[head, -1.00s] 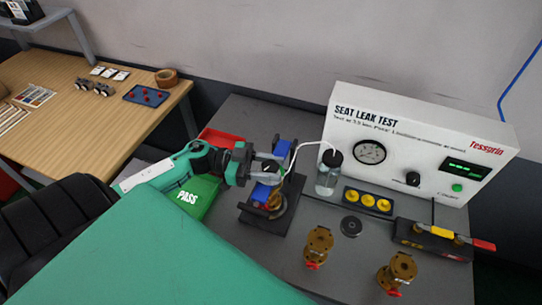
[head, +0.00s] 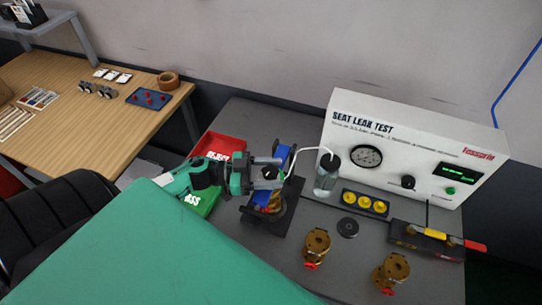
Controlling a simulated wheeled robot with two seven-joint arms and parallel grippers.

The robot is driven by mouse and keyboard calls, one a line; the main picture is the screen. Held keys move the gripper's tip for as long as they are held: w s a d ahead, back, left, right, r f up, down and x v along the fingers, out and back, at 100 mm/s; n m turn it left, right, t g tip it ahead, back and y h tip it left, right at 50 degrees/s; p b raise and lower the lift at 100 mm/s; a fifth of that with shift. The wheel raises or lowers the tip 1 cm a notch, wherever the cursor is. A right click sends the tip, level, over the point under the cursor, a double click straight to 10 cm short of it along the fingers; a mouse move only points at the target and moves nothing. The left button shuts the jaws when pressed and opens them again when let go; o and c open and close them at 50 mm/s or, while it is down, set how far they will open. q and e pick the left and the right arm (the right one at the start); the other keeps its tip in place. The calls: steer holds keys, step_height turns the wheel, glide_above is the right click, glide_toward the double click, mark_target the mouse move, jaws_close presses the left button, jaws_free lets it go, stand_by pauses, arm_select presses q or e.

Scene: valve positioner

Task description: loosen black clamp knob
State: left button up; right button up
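The black clamp knob (head: 270,173) sits on top of the blue clamp fixture (head: 284,154) in the middle of the grey bench. A brass valve (head: 274,203) is held in the fixture under it. My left gripper (head: 267,173) reaches in from the left, its two fingers apart, one on the far side of the knob and one on the near side. Whether either finger touches the knob cannot be told. My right gripper is not in view.
A white seat leak test box (head: 412,150) stands behind, with a bottle (head: 326,175) and a white tube running to the fixture. Two brass valves (head: 316,247) (head: 391,272) stand at front right. A red bin (head: 219,146) and green PASS bin (head: 201,198) lie left.

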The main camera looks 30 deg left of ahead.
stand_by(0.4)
arm_select(q)
steer(key=shift+s+a+f, duration=0.1)
steer(key=shift+s+a, duration=0.15)
steer(key=shift+a, duration=0.1)
steer(key=b+v, duration=0.3)
steer(key=v, duration=1)
